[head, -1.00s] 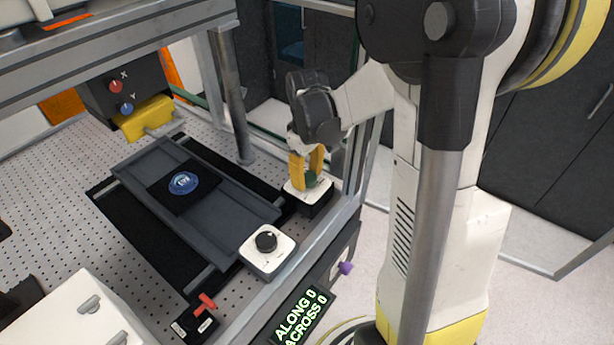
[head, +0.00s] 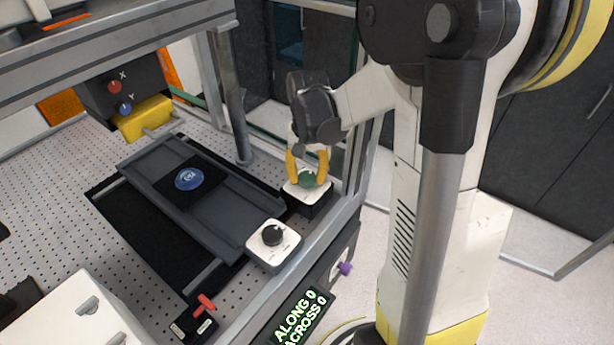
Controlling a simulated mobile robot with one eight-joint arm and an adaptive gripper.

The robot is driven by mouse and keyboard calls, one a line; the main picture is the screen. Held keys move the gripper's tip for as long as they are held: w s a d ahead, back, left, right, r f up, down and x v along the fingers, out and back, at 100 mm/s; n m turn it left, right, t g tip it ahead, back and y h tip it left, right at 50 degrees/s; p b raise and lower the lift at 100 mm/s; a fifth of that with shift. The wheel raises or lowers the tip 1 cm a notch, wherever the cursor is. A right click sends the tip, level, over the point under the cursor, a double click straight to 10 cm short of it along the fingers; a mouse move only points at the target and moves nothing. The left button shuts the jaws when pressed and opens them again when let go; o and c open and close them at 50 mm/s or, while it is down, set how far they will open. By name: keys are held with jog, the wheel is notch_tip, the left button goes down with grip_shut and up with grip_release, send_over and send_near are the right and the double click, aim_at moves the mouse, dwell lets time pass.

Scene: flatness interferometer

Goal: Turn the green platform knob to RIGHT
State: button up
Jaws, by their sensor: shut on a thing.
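The green platform knob (head: 307,179) sits on a small white-topped black box (head: 311,196) at the platform's right rear corner. My gripper (head: 307,178) comes down from above with its yellow fingers on either side of the knob, shut on it. The knob's pointer and the box's labels are too small or covered to read. The dark grey platform (head: 225,201) carries a black square with a blue round piece (head: 188,179).
A second white box with a black knob (head: 272,236) is at the platform's front right. A metal post (head: 236,100) stands behind.

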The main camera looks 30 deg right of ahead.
aim_at(308, 176)
jog(key=m, duration=0.3)
jog(key=shift+m, duration=0.4)
jog(key=shift+s+m, duration=0.1)
jog(key=shift+m, duration=1.7)
jog(key=o, duration=1.2)
jog(key=shift+r, duration=0.1)
notch_tip(308, 176, up, 12)
jog(key=shift+f, duration=0.1)
